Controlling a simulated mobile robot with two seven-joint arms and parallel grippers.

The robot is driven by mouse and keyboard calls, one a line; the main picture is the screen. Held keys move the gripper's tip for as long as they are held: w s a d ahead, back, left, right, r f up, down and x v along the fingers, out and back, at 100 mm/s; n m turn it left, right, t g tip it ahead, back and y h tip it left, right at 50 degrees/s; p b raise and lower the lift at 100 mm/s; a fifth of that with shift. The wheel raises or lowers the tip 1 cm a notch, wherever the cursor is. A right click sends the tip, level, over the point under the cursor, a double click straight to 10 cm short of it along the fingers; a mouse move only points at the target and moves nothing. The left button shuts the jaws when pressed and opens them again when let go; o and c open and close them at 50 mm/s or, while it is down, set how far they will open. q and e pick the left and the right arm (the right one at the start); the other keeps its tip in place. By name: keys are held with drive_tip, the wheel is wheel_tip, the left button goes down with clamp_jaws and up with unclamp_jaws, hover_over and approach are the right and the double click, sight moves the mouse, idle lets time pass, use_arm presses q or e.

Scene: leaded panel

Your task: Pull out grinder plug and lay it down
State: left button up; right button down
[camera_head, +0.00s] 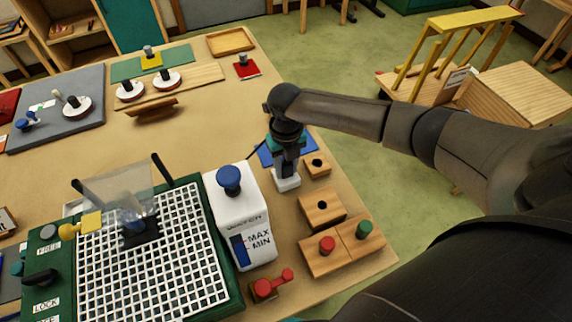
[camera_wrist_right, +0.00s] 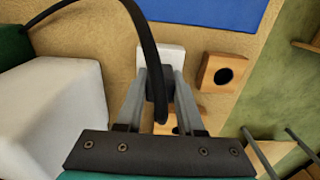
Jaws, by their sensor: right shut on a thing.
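The black grinder plug (camera_wrist_right: 157,84) is between the fingers of my right gripper (camera_wrist_right: 161,78) in the right wrist view. Its black cord (camera_wrist_right: 151,45) arches up and off to the left. The white socket block (camera_wrist_right: 175,56) is at the fingertips; it also shows under my right gripper (camera_head: 287,166) in the head view, as a white block (camera_head: 288,183) on the table. Whether the plug's prongs are still in the socket is hidden by the fingers. The grinder (camera_head: 150,262), with a white grid top, stands to the left. My left gripper is out of view.
A white water tank (camera_head: 240,215) with a blue knob stands close left of the socket. Wooden blocks (camera_head: 321,209) with holes and red and green knobs stand in front, near the table's right edge. A blue mat (camera_head: 268,157) lies just behind. Bare tabletop (camera_head: 210,140) lies further left.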

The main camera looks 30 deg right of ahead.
sight(285, 163)
drive_tip(key=shift+r+p, duration=0.7)
drive_tip(key=shift+r, duration=0.15)
idle(0.7)
drive_tip(key=shift+r+p, duration=0.65)
drive_tip(key=shift+p, duration=0.1)
drive_tip(key=shift+w+a+m, duration=0.1)
drive_tip(key=shift+a+m, duration=0.05)
drive_tip(key=shift+m, duration=0.15)
